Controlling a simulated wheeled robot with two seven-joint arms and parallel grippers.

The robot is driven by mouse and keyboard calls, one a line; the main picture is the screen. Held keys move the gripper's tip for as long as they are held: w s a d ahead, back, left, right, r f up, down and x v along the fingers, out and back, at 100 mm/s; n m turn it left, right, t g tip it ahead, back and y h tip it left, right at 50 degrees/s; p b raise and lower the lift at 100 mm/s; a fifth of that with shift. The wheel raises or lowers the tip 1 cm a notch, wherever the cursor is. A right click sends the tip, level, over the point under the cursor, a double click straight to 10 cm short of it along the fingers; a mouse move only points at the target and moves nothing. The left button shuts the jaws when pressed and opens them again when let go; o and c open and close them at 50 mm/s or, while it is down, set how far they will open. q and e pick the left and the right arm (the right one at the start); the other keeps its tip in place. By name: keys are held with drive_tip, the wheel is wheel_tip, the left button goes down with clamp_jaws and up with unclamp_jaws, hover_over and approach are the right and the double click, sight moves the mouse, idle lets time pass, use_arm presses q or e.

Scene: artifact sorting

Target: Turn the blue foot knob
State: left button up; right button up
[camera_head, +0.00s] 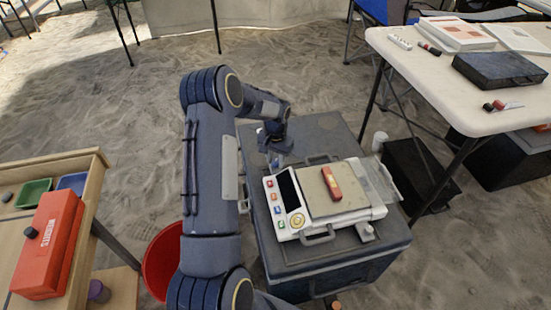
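A white scale (283,229) with a dark display, several coloured buttons and a beige weighing plate (312,197) stands on a dark case (291,255). A small red-brown piece (331,184) lies on the plate. My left arm reaches over the case, and its gripper (277,153) points down at the scale's far left corner. A small pale blue part (280,159) shows at the fingertips; it may be the blue foot knob, mostly hidden by the gripper. I cannot tell whether the fingers touch it or are closed. A grey foot (366,232) shows at the near right corner. My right gripper is out of view.
A wooden table at left holds a red box (47,245) and green and blue trays (33,193). A red bucket (160,262) stands beside the dark case. A white table (450,85) at right holds books and a black case (499,70). Sand lies between.

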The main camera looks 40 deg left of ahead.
use_arm(q)
drive_tip(key=c, duration=0.6)
drive_tip(key=shift+o, duration=0.2)
drive_tip(key=shift+n, duration=0.4)
drive_tip(key=n, duration=0.3)
drive_tip(key=n+p, duration=0.1)
drive_tip(key=n, duration=0.2)
drive_tip(key=shift+n, duration=0.3)
drive_tip(key=n, duration=0.4)
drive_tip(key=shift+p, duration=0.4)
drive_tip(key=shift+n+p, duration=0.3)
drive_tip(key=shift+n, duration=1.4)
